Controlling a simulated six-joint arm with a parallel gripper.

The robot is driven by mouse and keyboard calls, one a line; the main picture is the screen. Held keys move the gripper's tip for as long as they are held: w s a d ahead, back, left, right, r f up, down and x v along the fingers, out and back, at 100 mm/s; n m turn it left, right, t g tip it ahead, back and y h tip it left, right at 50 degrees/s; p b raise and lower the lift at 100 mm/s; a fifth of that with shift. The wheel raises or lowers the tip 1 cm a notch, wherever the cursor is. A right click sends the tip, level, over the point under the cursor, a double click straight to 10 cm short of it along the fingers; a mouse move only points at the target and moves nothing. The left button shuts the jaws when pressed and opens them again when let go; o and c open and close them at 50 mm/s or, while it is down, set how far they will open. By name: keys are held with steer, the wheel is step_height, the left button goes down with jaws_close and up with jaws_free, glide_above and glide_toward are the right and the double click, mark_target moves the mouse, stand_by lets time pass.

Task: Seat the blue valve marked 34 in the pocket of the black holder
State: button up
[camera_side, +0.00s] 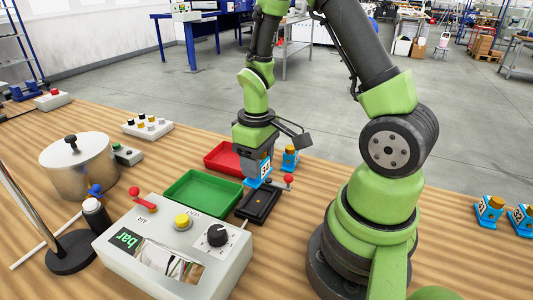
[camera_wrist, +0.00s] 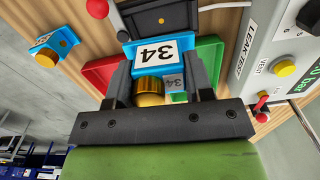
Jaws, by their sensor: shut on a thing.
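The blue valve marked 34 (camera_wrist: 160,50) is between the fingers of my gripper (camera_wrist: 163,65) in the wrist view, its label facing the camera and its brass cap towards the palm. In the side view my gripper (camera_side: 261,172) points down, shut on the valve (camera_side: 266,170). The black holder (camera_side: 262,210) lies on the table just below and in front of the valve. It also shows at the top of the wrist view (camera_wrist: 160,19), beyond the valve's base. I cannot tell whether valve and holder touch. The pocket is not clearly seen.
A red-knobbed lever (camera_side: 288,180) stands beside the holder. A green tray (camera_side: 180,200) and a red tray (camera_side: 212,160) lie to the left. Another blue valve (camera_side: 290,158) stands behind right. A leak tester box (camera_side: 150,262) fills the front. More blue valves (camera_side: 488,211) stand far right.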

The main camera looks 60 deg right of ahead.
steer(key=shift+a+f+n, duration=0.15)
steer(key=shift+f+n, duration=0.1)
steer(key=shift+n, duration=0.05)
steer(key=shift+f, duration=2.25)
steer(key=shift+f, duration=0.9)
steer(key=o, duration=1.2)
steer(key=shift+r, duration=3.55)
